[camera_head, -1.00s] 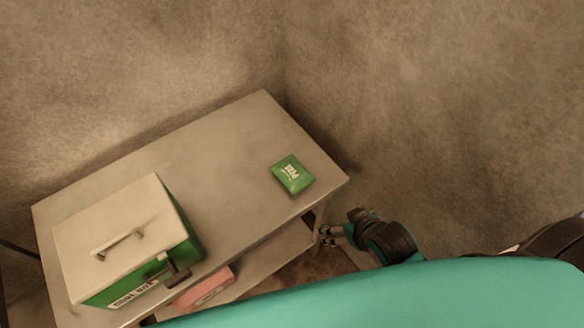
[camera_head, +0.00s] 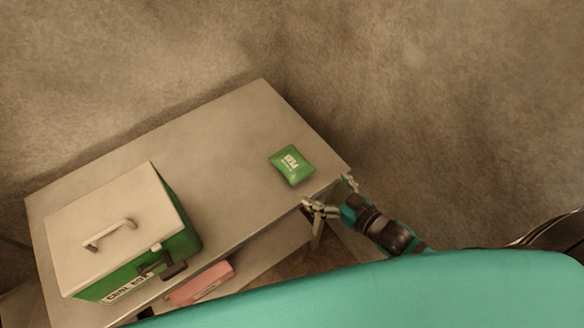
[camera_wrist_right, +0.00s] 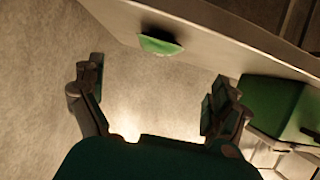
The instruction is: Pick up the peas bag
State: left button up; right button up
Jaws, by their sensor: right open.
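The peas bag (camera_head: 292,165) is a small green packet with white lettering. It lies flat near the right corner of the table (camera_head: 225,125). My right gripper (camera_head: 328,193) is open and empty at the table's front right edge, just below and to the right of the bag, and apart from it. In the right wrist view, the bag (camera_wrist_right: 160,45) shows at the table edge beyond and between the spread fingers (camera_wrist_right: 158,78), partly hidden by the edge. My left gripper is not in view.
A green box with a white lid and handle (camera_head: 115,220) stands on the table's left part; it shows too in the right wrist view (camera_wrist_right: 270,103). A pink box (camera_head: 200,284) sits on the lower shelf. The tabletop between box and bag is clear. Walls stand behind.

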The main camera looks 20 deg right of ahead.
aim_at(301, 171)
jog(key=b+x, duration=0.4)
jog(key=x, duration=0.3)
jog(key=shift+w+f, duration=0.15)
jog(key=shift+f, duration=0.05)
jog(key=b+x, duration=0.4)
jog(key=shift+w+a+f, duration=0.15)
jog(key=shift+w, duration=0.1)
jog(key=shift+w+a, duration=0.15)
jog(key=shift+w, duration=0.2)
jog(key=shift+s, duration=0.1)
jog(key=shift+c, duration=1.2)
jog(key=c, duration=1)
